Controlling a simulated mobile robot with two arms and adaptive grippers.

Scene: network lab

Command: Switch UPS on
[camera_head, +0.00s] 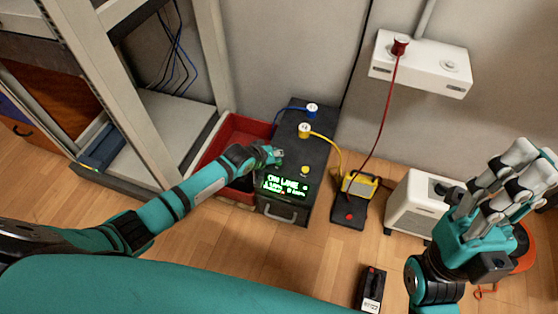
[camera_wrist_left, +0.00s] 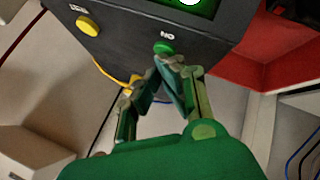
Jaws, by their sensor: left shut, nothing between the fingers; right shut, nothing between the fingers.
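The UPS is a dark grey box (camera_head: 311,133) on the floor by the wall. Its lit screen shows green text (camera_head: 284,186). The left wrist view shows the UPS panel (camera_wrist_left: 125,35) with a green button (camera_wrist_left: 163,47) and a yellow button (camera_wrist_left: 88,25). The mark by the green button appears to read ON, upside down. My left gripper (camera_head: 275,155) is shut and empty over the top of the UPS. Its fingertips (camera_wrist_left: 168,64) are right at the green button; I cannot tell whether they touch it. My right gripper (camera_head: 530,168) is shut and empty, raised at the far right.
A red bin (camera_head: 238,130) stands left of the UPS, beside a rack frame (camera_head: 110,85). A yellow and black device (camera_head: 350,205) and a cream box (camera_head: 411,203) stand to its right. A small black device (camera_head: 371,287) lies in front.

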